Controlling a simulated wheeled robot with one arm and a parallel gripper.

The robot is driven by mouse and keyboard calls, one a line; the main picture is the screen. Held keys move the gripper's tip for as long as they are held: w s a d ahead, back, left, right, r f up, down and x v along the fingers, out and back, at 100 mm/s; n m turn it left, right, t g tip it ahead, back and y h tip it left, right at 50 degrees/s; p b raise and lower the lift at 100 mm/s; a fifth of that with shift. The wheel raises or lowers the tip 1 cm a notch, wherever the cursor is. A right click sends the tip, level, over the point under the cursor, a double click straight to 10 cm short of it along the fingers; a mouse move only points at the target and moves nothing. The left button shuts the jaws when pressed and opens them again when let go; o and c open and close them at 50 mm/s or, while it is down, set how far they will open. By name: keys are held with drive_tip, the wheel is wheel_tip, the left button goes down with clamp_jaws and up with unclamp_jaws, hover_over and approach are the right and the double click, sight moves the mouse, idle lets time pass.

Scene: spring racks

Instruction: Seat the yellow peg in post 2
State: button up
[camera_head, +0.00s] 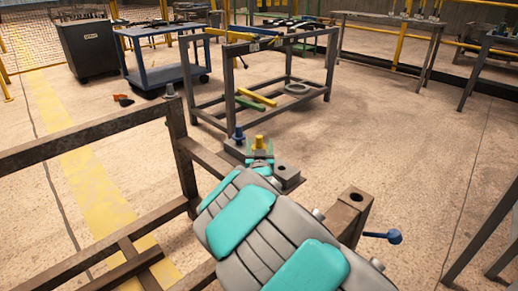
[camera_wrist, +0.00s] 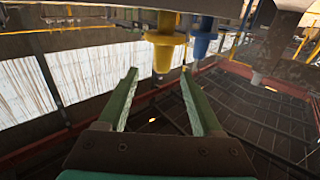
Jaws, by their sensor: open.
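The yellow peg (camera_head: 259,142) stands upright on a dark plate (camera_head: 236,152) on the rusty frame. In the wrist view the yellow peg (camera_wrist: 163,52) is just beyond the fingertips, roughly centred between them. My gripper (camera_wrist: 158,72) is open, with its two green fingers apart and nothing held. A blue peg (camera_head: 238,134) stands left of the yellow one; it also shows in the wrist view (camera_wrist: 203,42). A grey block with a hole (camera_head: 282,168) is right of the yellow peg. Which post is post 2 I cannot tell.
A rusty post with an open top hole (camera_head: 356,196) stands at right. A blue-knobbed lever (camera_head: 394,236) sticks out at right. Behind are a grey rack (camera_head: 262,62) and a blue cart (camera_head: 150,70). Right floor is mostly clear.

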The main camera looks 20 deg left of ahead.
sight(259, 140)
drive_tip(key=shift+p+x, duration=0.45)
drive_tip(key=shift+x, duration=2)
drive_tip(key=shift+a+f, duration=0.1)
clamp_jaws()
